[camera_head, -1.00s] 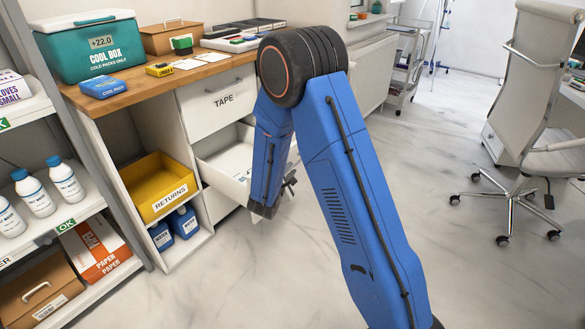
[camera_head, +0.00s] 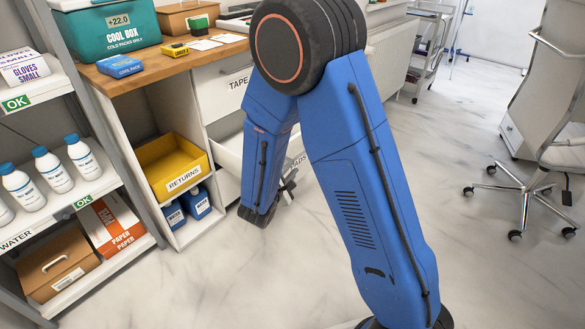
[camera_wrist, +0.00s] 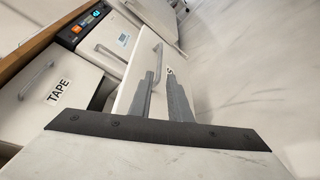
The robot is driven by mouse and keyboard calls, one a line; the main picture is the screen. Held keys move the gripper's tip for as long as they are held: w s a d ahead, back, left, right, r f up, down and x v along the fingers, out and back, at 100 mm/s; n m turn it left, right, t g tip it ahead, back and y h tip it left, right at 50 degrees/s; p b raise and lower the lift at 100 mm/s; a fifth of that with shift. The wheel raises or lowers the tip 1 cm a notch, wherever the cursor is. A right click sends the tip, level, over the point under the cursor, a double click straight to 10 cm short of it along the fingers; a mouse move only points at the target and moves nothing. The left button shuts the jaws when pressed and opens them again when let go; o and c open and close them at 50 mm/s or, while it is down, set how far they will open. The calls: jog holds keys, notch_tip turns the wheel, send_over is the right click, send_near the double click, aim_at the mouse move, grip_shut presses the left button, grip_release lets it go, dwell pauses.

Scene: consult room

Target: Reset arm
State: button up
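My blue arm (camera_head: 365,190) is bent. Its upper link rises to a black joint, and its forearm hangs down beside the cabinet. My gripper (camera_head: 288,183) is mostly hidden behind the forearm in the head view, close to a white drawer (camera_head: 230,153) that stands pulled out. In the wrist view my gripper (camera_wrist: 160,85) shows two grey fingers with a gap between them and nothing held. The drawer handle (camera_wrist: 158,62) appears between the fingertips. I cannot tell whether they touch it.
The TAPE drawer (camera_head: 236,85) above is shut. The counter holds a cool box (camera_head: 105,32) and small packs. A yellow RETURNS bin (camera_head: 172,165) sits below. Shelves with bottles (camera_head: 52,170) stand at left, a wheeled chair (camera_head: 550,150) at right. The floor between is clear.

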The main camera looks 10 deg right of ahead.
dwell(0.4)
jog(key=s+d+r+m+g+h, duration=0.1)
jog(key=s+d+r+m+g, duration=0.45)
jog(key=s+d, duration=0.35)
jog(key=s+d+r+m+g+h, duration=0.1)
jog(key=s+d+r+m+g, duration=0.4)
jog(key=s+d, duration=0.35)
jog(key=s+r+m+y, duration=0.35)
jog(key=s+y, duration=0.25)
jog(key=s, duration=0.6)
jog(key=s+a+r+m+t+y, duration=0.2)
jog(key=s+a+r+m+y, duration=0.1)
jog(key=s+a+r+y, duration=0.1)
jog(key=shift+s+a+r+y, duration=0.3)
jog(key=shift+s+a+y, duration=0.2)
jog(key=shift+s+a, duration=0.95)
jog(key=shift+w+a+t, duration=0.2)
jog(key=shift+w+t, duration=0.05)
